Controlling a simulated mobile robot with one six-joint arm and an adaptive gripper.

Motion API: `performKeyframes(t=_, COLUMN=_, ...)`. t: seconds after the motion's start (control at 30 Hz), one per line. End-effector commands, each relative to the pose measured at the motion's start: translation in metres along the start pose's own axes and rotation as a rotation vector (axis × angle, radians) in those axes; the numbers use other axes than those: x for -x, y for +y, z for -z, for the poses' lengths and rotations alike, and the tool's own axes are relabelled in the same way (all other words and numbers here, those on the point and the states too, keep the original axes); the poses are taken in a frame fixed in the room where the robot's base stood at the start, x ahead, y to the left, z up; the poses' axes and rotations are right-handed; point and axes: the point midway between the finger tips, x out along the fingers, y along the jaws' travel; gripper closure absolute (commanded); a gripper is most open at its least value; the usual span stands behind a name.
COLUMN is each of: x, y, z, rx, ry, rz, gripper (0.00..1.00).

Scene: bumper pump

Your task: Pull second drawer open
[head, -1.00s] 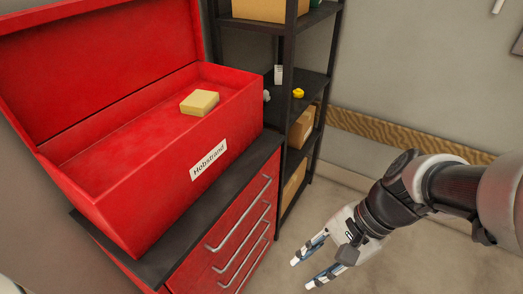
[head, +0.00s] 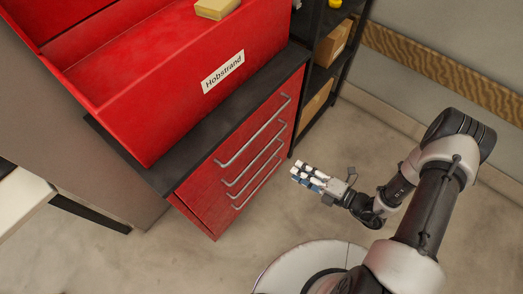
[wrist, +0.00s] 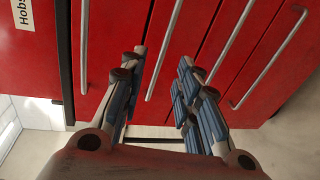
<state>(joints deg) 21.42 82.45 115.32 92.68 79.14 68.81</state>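The red drawer cabinet (head: 205,192) stands left of centre in the head view, with several drawers, all looking shut. The second drawer's long silver handle (head: 255,154) lies just below the top handle (head: 253,133). My gripper (head: 298,172) is right of the drawer fronts, pointing toward them. In the wrist view, its two blue-padded fingers (wrist: 160,68) are apart with nothing between them. The second handle (wrist: 163,50) appears beyond and between the fingertips, and the top handle (wrist: 84,45) is left of them. I see no contact with the drawers.
An open red chest labelled Hobstrand (head: 223,72) sits on the cabinet's black top (head: 150,176), with a yellow block (head: 216,8) on it. A black shelf rack (head: 352,42) with boxes stands behind to the right. The floor (head: 250,225) before the drawers is clear.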

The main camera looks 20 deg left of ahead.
Motion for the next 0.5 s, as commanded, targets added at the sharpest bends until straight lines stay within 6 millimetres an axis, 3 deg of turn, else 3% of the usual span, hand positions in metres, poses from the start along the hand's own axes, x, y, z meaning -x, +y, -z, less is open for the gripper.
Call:
performKeyframes(t=0.23, x=-0.014, y=-0.014, z=0.003, rx=-0.065, ry=-0.031, rz=0.003, gripper=0.7)
performKeyframes(t=0.5, x=-0.067, y=-0.015, z=0.003, rx=-0.058, ry=-0.025, rz=0.002, gripper=0.7)
